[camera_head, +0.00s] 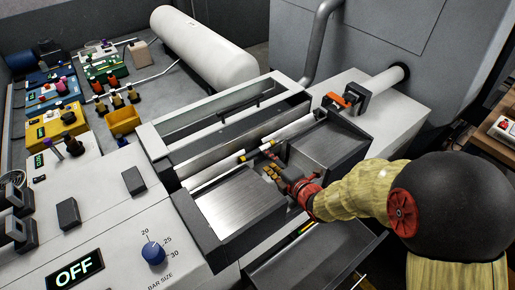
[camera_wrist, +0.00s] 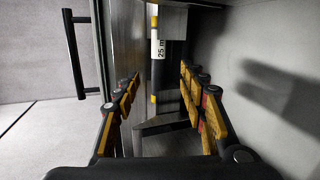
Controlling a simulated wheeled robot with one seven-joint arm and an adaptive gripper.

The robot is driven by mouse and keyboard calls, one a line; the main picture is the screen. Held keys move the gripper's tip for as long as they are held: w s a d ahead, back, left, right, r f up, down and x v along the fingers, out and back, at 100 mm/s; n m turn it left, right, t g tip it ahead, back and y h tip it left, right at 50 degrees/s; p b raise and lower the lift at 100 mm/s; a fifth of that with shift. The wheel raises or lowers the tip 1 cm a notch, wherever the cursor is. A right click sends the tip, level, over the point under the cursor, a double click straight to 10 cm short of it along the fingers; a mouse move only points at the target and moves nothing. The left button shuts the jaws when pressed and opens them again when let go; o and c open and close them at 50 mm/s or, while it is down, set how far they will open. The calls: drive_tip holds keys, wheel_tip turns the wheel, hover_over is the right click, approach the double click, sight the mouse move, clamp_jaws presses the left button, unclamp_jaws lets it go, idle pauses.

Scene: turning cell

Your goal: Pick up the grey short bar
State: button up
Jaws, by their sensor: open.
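In the wrist view, a grey bar with yellow bands and a white label reading "25 m" (camera_wrist: 157,74) lies lengthwise between my fingers, slightly beyond their tips. I cannot tell for sure that it is the grey short bar. My gripper (camera_wrist: 160,80) is open, with a finger on each side and a gap to the bar. In the head view, my gripper (camera_head: 270,170) reaches into the machine's long trough between two metal trays. Yellow-banded bar parts (camera_head: 243,158) show close by its fingertips. The bar's far end is cut off or hidden.
A left metal tray (camera_head: 240,207) and a right metal tray (camera_head: 328,146) flank my gripper closely. A lid with a dark handle (camera_head: 238,105) stands behind. A lower drawer (camera_head: 312,258) is in front. The control panel with a blue knob (camera_head: 153,252) reads OFF.

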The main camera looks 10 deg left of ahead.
sight(259, 152)
drive_tip(key=shift+x, duration=3.2)
drive_tip(key=shift+r, duration=0.1)
drive_tip(key=shift+c, duration=0.4)
clamp_jaws()
